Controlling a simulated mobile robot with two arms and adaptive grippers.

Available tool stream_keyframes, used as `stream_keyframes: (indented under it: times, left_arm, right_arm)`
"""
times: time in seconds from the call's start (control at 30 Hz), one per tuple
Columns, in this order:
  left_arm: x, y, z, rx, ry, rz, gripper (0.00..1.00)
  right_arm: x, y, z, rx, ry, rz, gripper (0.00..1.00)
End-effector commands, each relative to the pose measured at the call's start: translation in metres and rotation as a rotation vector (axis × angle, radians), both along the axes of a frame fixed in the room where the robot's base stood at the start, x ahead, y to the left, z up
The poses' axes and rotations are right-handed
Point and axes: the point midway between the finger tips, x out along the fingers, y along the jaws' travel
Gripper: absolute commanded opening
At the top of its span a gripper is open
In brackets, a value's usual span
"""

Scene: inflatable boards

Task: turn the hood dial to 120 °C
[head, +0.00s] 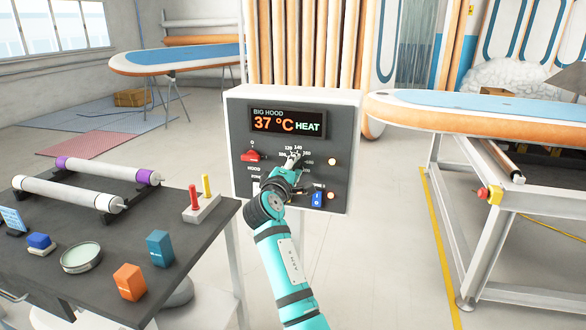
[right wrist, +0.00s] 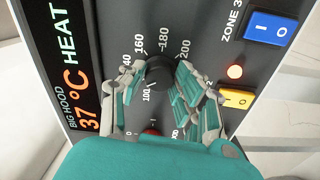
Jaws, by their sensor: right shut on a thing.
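The hood control box (head: 235,120) stands upright in the middle of the head view. Its display (head: 287,122) reads BIG HOOD, 37 °C, HEAT. The black hood dial (right wrist: 157,71) shows in the right wrist view, with numbers around it including 100, 160, 180 and 200. My right gripper (head: 292,162) is at the dial, shut on it, with one finger on each side; the fingers also show in the right wrist view (right wrist: 158,84). The gripper hides most of the dial in the head view. I cannot tell the dial's exact setting. My left gripper is not in view.
A red switch (head: 250,156) sits left of the dial, and a blue rocker switch (head: 317,199) lower right. A dark table (head: 105,262) with rollers and blocks stands at the left. A board (head: 480,112) on a metal frame stands at the right.

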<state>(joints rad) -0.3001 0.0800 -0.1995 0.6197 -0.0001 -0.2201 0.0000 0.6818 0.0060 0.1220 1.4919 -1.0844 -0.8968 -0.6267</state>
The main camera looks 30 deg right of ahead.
Motion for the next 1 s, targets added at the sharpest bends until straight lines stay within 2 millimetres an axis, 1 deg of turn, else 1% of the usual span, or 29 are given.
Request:
stream_keyframes:
  times: [0.03,0.2,0.23,0.4,0.67,0.77,0.87,1.0]
  left_arm:
    - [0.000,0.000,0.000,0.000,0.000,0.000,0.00]
    - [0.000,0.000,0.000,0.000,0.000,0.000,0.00]
    - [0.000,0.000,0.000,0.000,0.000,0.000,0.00]
    - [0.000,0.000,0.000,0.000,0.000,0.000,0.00]
    - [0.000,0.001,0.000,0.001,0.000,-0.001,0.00]
    - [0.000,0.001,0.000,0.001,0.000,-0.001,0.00]
    - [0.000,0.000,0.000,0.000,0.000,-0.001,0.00]
    - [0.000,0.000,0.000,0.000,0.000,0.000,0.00]
  right_arm:
    - [0.000,0.000,-0.003,0.003,0.004,-0.001,0.00]
    - [0.000,0.000,-0.003,0.003,0.006,-0.001,0.00]
    - [0.000,0.000,-0.003,0.003,0.006,-0.001,0.33]
    - [0.000,0.000,-0.002,0.001,0.005,-0.001,0.54]
    - [0.000,0.001,-0.001,0.000,0.003,-0.001,0.54]
    - [-0.004,0.006,-0.001,-0.001,0.003,0.000,0.54]
    - [-0.013,0.018,-0.002,0.000,0.003,0.001,0.54]
    - [-0.033,0.040,-0.002,0.001,0.002,0.003,0.54]
